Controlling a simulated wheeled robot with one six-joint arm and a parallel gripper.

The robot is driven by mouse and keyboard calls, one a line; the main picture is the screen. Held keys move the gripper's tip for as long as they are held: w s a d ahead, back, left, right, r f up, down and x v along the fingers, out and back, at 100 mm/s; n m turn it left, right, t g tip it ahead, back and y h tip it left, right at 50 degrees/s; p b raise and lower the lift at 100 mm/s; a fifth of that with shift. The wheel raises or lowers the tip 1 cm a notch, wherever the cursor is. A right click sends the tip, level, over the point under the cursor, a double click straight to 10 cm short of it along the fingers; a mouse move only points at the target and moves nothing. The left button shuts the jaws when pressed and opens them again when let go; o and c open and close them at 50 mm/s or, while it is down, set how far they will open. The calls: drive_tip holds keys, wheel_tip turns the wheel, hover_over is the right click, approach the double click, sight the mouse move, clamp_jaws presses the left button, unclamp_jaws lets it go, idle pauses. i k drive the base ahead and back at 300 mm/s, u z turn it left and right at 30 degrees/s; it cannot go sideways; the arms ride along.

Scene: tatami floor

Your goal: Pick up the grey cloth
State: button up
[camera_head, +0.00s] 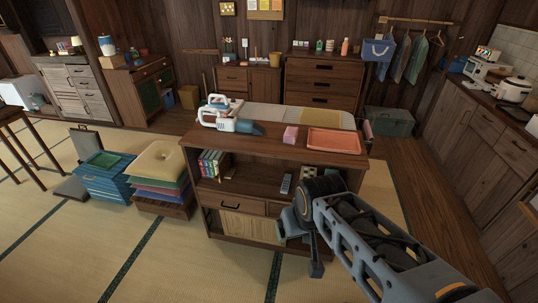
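I cannot make out a grey cloth for certain in the head view. My gripper (299,254) hangs at the end of my arm in front of the right part of a low wooden shelf unit (236,148). Its two fingers look spread apart, with nothing seen between them. My gripper and arm hide part of the unit's lower right side.
On the unit's top are a white and blue handheld appliance (232,119), a pink block (290,134) and an orange tray (333,142). Its shelf holds books (210,163) and a remote (286,183). Stacked cushions (161,164) and a blue crate (103,169) stand left. The front-left tatami is clear.

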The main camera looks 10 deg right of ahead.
sight(306, 239)
drive_tip(key=z, duration=2.25)
drive_tip(key=i, duration=0.8)
drive_tip(key=u, duration=2.85)
